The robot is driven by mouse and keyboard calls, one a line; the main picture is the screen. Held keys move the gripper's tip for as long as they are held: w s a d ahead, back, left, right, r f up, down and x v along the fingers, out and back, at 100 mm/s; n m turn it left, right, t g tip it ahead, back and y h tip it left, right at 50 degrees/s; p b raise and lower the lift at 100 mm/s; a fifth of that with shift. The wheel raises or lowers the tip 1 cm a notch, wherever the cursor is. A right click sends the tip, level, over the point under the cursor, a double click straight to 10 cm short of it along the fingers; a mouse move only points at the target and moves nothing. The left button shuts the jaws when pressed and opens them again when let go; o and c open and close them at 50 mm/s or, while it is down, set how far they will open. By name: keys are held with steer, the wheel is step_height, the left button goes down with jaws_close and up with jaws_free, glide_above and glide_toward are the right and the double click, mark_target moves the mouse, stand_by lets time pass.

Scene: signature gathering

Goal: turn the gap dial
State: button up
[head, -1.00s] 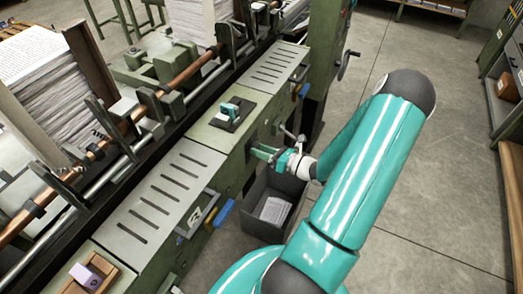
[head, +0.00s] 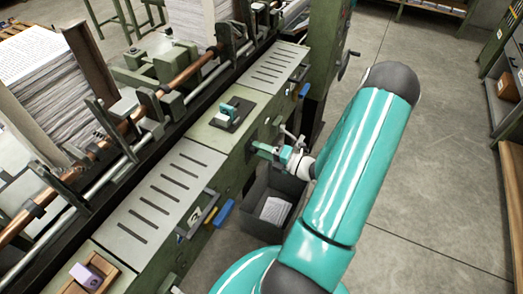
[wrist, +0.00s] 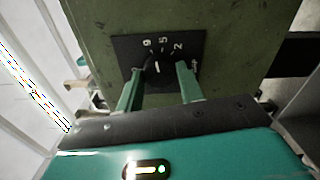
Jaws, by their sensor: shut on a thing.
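The gap dial (wrist: 157,72) is a round black knob on a black plate with white numbers, set in the green machine's side. Its white mark points roughly up in the wrist view, near the "5". My gripper (wrist: 160,84) has its two green fingers shut on the knob, one on each side. In the head view my gripper (head: 261,149) reaches the machine's side face, and the dial is hidden there.
The green machine (head: 222,135) carries slotted plates (head: 157,205) and paper stacks (head: 192,20). A grey bin (head: 262,226) with paper stands on the floor below my gripper. A blue-handled lever (head: 223,213) juts out nearby.

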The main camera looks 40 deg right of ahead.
steer(key=shift+m, duration=4.9)
steer(key=o, duration=1)
steer(key=shift+s, duration=0.1)
steer(key=v, duration=1.3)
steer(key=shift+s, duration=0.3)
steer(key=shift+r, duration=0.1)
